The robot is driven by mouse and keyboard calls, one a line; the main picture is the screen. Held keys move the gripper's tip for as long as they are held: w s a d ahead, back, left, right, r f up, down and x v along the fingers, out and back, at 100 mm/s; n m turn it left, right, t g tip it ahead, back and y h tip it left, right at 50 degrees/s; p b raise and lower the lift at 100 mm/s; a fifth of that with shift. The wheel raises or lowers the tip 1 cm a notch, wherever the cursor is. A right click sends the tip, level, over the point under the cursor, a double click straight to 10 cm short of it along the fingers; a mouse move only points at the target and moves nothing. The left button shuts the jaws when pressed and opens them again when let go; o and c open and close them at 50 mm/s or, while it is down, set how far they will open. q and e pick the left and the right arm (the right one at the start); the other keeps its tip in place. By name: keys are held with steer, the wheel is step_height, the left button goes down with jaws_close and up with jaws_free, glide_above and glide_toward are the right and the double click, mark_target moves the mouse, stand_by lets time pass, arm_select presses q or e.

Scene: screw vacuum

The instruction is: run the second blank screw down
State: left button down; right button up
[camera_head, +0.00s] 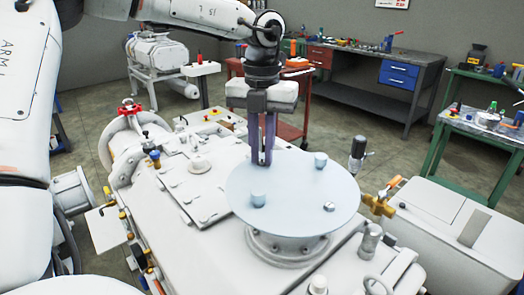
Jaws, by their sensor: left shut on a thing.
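A round pale-blue blank (292,222) lies flat on a flanged port (288,246) on top of the white machine. Two pale-blue screw heads stand up from it, a near-left one (258,199) and a far-right one (321,160). A small silvery screw head (329,207) sits low at the right. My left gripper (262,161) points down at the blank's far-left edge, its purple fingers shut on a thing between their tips. That thing is mostly hidden by the fingers, so I cannot tell how far it sits in the blank. My right gripper is not in view.
The white machine (195,190) carries pipes, valves and a brass fitting (378,204) right of the blank. A dark upright cylinder (358,150) stands behind that fitting. A white cabinet (450,225) stands at the right. Benches with tools line the back, with open floor between.

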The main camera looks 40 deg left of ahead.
mark_target(262, 161)
arm_select(q)
steer(key=m, duration=0.4)
steer(key=shift+r+m, duration=0.15)
steer(key=shift+m, duration=0.25)
steer(key=m, duration=0.4)
steer(key=shift+w+m, duration=0.1)
steer(key=shift+m, duration=0.2)
steer(key=c, duration=1.7)
jaws_free()
step_height(262, 161, up, 10)
steer(key=shift+r+p, duration=0.1)
steer(key=shift+p, duration=0.3)
